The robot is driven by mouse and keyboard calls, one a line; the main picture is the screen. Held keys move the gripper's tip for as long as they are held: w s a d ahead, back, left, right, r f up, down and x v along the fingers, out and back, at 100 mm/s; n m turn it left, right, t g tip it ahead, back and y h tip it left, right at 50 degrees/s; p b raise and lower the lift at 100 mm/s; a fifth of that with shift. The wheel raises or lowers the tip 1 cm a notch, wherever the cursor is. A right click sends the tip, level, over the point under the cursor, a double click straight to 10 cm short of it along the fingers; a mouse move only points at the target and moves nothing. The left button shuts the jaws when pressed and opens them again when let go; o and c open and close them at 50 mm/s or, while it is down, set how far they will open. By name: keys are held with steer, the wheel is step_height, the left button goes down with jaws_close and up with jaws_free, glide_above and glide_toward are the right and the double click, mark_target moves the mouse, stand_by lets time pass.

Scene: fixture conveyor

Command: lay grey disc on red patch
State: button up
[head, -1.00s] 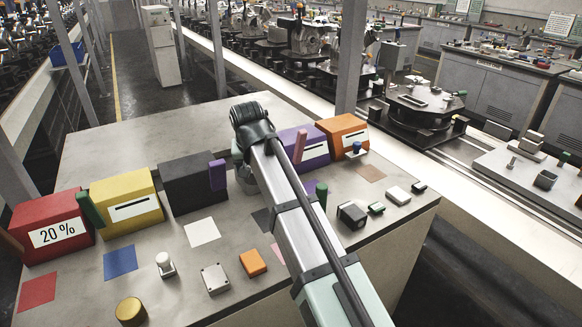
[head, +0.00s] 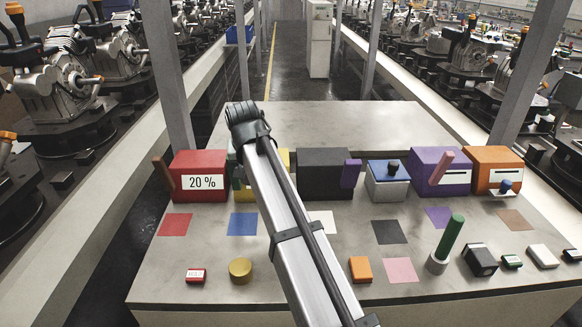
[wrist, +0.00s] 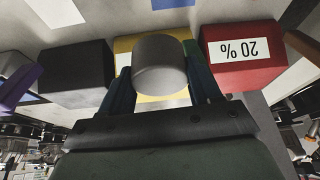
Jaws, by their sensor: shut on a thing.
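The grey disc (wrist: 160,66) is a plain grey round piece with thick sides, between the two fingers of my gripper (wrist: 160,82) in the wrist view. My gripper is shut on it, in the air in front of the yellow box. The red patch (head: 174,224) lies flat and bare on the table in front of the red box in the head view. My gripper is to the right of the patch. In the head view my arm hides the gripper and disc. I cannot make out the red patch in the wrist view.
A red box (head: 200,188) marked 20 % stands behind the patch, beside a mostly hidden yellow box (wrist: 148,100). A black box (head: 318,176) is further right. A blue patch (head: 242,224), a small red-and-white block (head: 196,276) and a gold disc (head: 240,270) lie nearby.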

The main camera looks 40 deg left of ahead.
steer(key=s+a+f+n, duration=0.1)
steer(key=s+a, duration=0.7)
steer(key=s, duration=0.1)
glide_above(176, 221)
steer(key=s+d, duration=0.1)
step_height(176, 221, down, 8)
steer(key=shift+d, duration=0.15)
steer(key=shift+f, duration=3.35)
steer(key=shift+f, duration=0.6)
steer(key=o, duration=1.4)
steer(key=shift+d, duration=0.1)
